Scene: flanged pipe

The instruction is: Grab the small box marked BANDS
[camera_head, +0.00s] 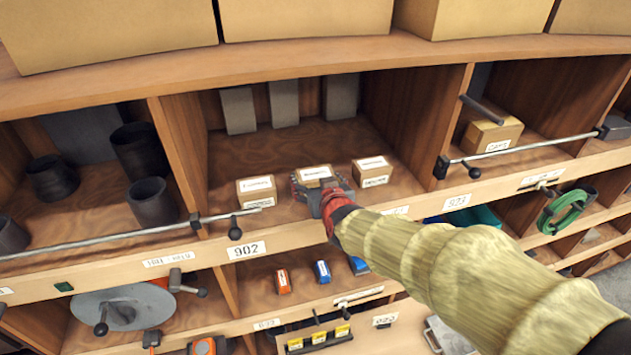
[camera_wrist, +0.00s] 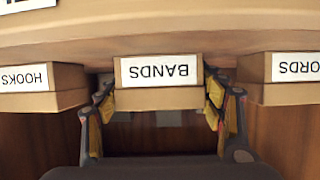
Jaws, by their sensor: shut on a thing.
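The small box marked BANDS (camera_wrist: 158,98) is cardboard with a white label, upside down in the wrist view. In the head view the box (camera_head: 315,174) is the middle one of three on the shelf, partly hidden by my gripper. My gripper (camera_head: 325,192) reaches in from the front. In the wrist view my gripper (camera_wrist: 160,110) has one finger on each side of the BANDS box, shut on it. Whether the box is lifted off the shelf cannot be told.
A box marked HOOKS (camera_wrist: 40,88) and a box with a label ending ORDS (camera_wrist: 283,80) stand close on either side. Wooden dividers (camera_head: 185,150) bound the compartment. A metal rail (camera_head: 530,147) crosses the right compartment. Grey blocks (camera_head: 284,103) stand at the back.

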